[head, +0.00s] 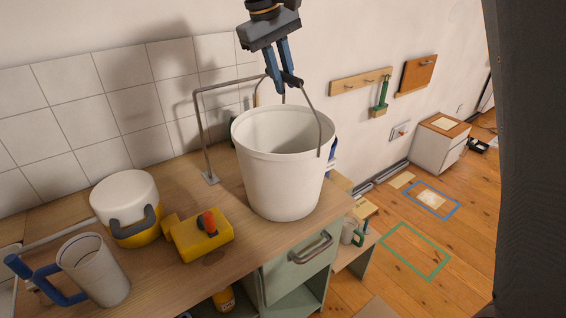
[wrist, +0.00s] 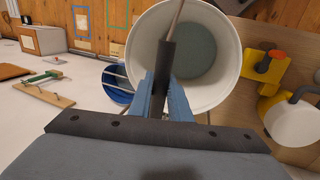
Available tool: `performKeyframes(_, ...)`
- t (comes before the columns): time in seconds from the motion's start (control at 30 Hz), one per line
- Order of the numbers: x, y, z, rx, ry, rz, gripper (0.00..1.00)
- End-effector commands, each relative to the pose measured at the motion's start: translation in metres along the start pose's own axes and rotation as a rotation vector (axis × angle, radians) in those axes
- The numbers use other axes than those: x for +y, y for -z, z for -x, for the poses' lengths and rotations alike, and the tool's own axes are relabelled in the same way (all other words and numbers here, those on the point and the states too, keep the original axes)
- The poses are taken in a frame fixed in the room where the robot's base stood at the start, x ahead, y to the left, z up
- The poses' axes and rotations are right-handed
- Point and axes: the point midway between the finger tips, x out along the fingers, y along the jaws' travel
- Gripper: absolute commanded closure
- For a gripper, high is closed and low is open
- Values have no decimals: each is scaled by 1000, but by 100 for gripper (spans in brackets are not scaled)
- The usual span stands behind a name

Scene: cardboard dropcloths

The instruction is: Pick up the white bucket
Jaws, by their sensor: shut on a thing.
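The white bucket (head: 280,175) stands upright at the right end of the wooden worktop. I cannot tell whether its base touches the wood. Its thin wire handle (head: 320,120) is raised, with a dark grip at the top. My gripper (head: 283,83) is above the bucket, its blue fingers pointing down and shut on that dark grip. In the wrist view my gripper (wrist: 164,86) has the grip between its fingers, over the near rim of the bucket (wrist: 228,32). The bucket looks empty inside.
A bent metal pipe (head: 197,110) rises close to the bucket's left. A yellow tool (head: 202,238), a white-and-yellow canister (head: 126,200) and a jug (head: 94,270) stand left on the worktop (head: 160,280). A blue bucket (wrist: 117,85) is beside the white bucket. The floor at right has clear room.

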Motion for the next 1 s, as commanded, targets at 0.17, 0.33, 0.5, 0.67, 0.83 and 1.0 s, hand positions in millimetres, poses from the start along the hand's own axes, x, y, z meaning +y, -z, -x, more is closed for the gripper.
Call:
performKeyframes(0.17, 2, 0, 5, 4, -2, -1, 100)
performKeyframes(0.33, 5, 0, 14, 4, -2, -1, 100)
performKeyframes(0.5, 8, 0, 24, 4, -2, -2, 100)
performKeyframes(0.67, 10, 0, 34, 5, -2, -2, 100)
performKeyframes(0.83, 13, 0, 43, 4, -2, -2, 100)
performKeyframes(1.0, 16, 0, 52, 3, -1, -1, 100)
